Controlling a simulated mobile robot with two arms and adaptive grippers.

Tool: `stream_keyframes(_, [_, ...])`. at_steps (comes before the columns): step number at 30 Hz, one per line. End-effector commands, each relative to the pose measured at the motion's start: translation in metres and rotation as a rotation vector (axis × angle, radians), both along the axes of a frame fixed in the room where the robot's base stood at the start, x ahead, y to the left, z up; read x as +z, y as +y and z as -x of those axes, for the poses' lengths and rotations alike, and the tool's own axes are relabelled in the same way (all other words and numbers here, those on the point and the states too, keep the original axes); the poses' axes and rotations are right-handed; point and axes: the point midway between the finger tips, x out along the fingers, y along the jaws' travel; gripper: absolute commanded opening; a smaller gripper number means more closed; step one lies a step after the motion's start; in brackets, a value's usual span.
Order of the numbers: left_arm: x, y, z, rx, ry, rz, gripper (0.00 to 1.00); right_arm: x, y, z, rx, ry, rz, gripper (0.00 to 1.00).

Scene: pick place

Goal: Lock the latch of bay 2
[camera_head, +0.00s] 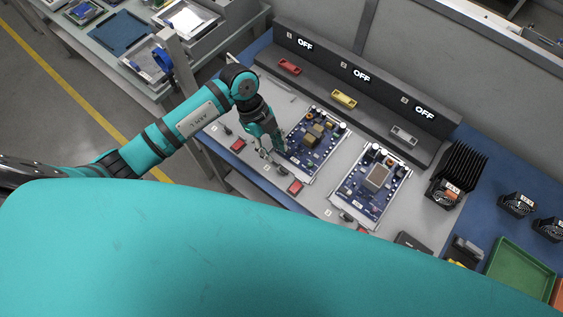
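My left gripper (272,149) reaches down over the front edge of the second bay, at the left side of the blue circuit board (303,158) there. Its fingers look apart, with nothing visible between them. The bay 2 latch is small and lies around the fingertips, partly hidden, so I cannot tell its position or whether the gripper touches it. A red button (295,187) sits just in front of that board. The second display (361,75) reads OFF, with a yellow handle (344,98) below it. My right gripper is not in view.
Another board (350,190) lies in the third bay. A black finned heat sink (458,170), fans (517,204) and a green tray (520,268) stand right. My teal body hides the foreground.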

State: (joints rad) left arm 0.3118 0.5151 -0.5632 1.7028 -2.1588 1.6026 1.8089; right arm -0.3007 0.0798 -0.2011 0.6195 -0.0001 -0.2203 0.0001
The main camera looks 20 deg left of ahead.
Motion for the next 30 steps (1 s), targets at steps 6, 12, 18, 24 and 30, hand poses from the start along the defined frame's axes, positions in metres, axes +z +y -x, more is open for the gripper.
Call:
stream_keyframes(6, [-0.041, -0.017, 0.007, 0.001, 0.003, 0.002, 0.32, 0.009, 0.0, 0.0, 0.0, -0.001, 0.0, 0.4])
stream_keyframes(12, [-0.065, -0.026, 0.009, 0.001, 0.001, 0.002, 0.32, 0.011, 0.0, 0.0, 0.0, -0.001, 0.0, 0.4])
stream_keyframes(18, [-0.074, -0.029, 0.011, -0.001, 0.0, 0.0, 0.32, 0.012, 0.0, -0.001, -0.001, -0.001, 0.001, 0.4])
stream_keyframes(24, [-0.074, -0.029, 0.011, -0.001, -0.001, 0.0, 0.32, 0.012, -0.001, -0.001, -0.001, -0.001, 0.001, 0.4])
stream_keyframes(30, [-0.074, -0.029, 0.01, 0.0, -0.001, 0.0, 0.07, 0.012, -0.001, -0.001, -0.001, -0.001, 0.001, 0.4])
